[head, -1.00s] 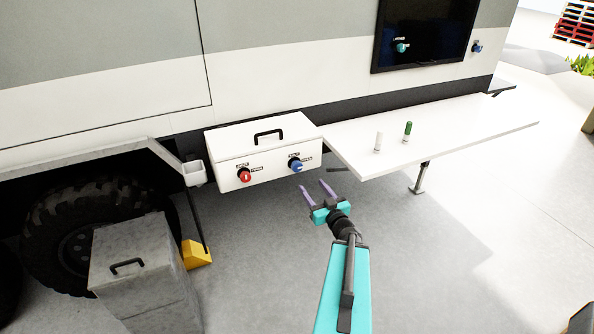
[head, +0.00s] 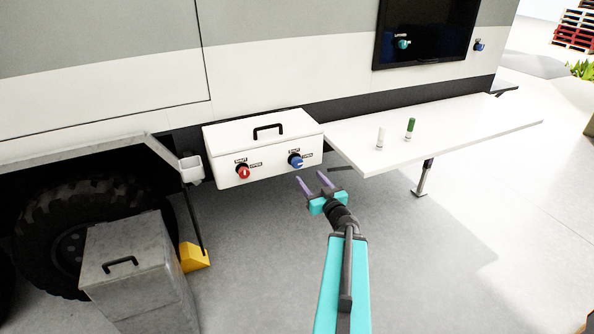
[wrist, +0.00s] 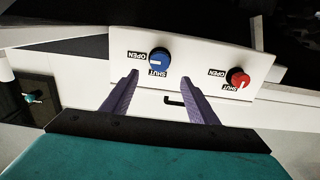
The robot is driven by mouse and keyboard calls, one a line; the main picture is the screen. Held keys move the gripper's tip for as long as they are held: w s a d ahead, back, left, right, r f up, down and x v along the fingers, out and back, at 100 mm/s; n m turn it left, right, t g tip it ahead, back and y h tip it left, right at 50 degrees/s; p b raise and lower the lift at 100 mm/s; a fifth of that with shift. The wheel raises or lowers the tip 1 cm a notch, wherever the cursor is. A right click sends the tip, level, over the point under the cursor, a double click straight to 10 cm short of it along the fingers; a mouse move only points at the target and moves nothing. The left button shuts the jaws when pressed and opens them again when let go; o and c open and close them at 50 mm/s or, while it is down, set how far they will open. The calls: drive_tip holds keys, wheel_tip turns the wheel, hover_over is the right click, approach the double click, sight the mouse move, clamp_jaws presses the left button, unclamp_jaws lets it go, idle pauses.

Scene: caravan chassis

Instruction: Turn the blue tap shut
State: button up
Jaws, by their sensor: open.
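The blue tap (head: 295,160) is on the right of the front face of a white box (head: 225,178) on the caravan's side. SHUT and OPEN labels stand beside it. In the wrist view the blue tap (wrist: 159,60) lies ahead, a little above the gap between my fingertips, with its pale pointer mark towards the OPEN label's side. My gripper (head: 314,181), also in the wrist view (wrist: 162,80), is open and empty, in front of and slightly below the tap, apart from it.
A red tap (head: 243,172) sits left of the blue one in the head view. A white table (head: 440,135) with a white bottle (head: 380,138) and a green-topped one (head: 410,129) is at right. A grey box (head: 135,265) stands front left by the wheel.

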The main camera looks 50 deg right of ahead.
sight(298, 163)
drive_tip(key=shift+b+x, duration=0.3)
drive_tip(key=shift+x, duration=5.05)
drive_tip(key=shift+r, duration=0.1)
drive_tip(key=shift+c, duration=0.5)
drive_tip(key=c, duration=0.9)
drive_tip(key=shift+a, duration=0.2)
drive_tip(key=shift+c, duration=0.2)
